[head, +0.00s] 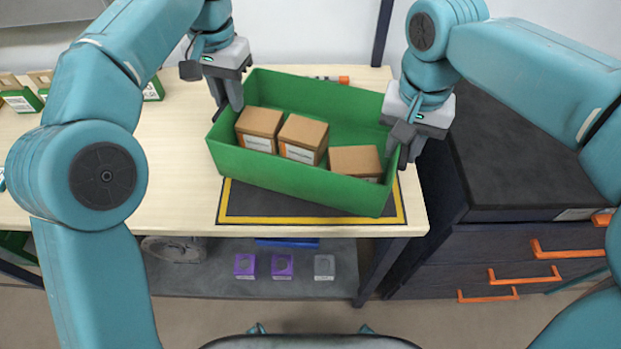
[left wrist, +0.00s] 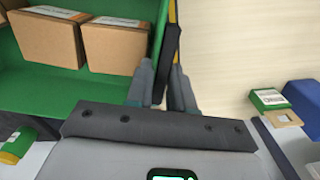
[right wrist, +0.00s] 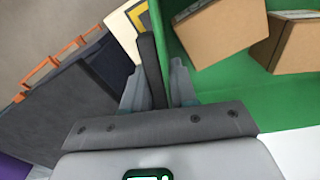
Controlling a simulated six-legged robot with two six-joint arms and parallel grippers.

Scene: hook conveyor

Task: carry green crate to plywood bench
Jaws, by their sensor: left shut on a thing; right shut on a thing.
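The green crate (head: 300,184) holds several brown cardboard boxes, one of them at its right end (head: 355,161). It is over the plywood bench (head: 180,150), above a dark mat with a yellow border (head: 290,205); I cannot tell whether it touches the bench. My left gripper (head: 232,100) is shut on the crate's left end wall, which also shows in the left wrist view (left wrist: 110,90). My right gripper (head: 408,150) is shut on the right end wall; the crate's green inside shows in the right wrist view (right wrist: 270,100).
A dark cabinet (head: 520,150) with orange handles stands right of the bench. Small green and brown boxes (head: 20,97) lie at the bench's left. An orange-tipped item (head: 335,79) lies behind the crate. Purple boxes (head: 282,266) sit on the lower shelf.

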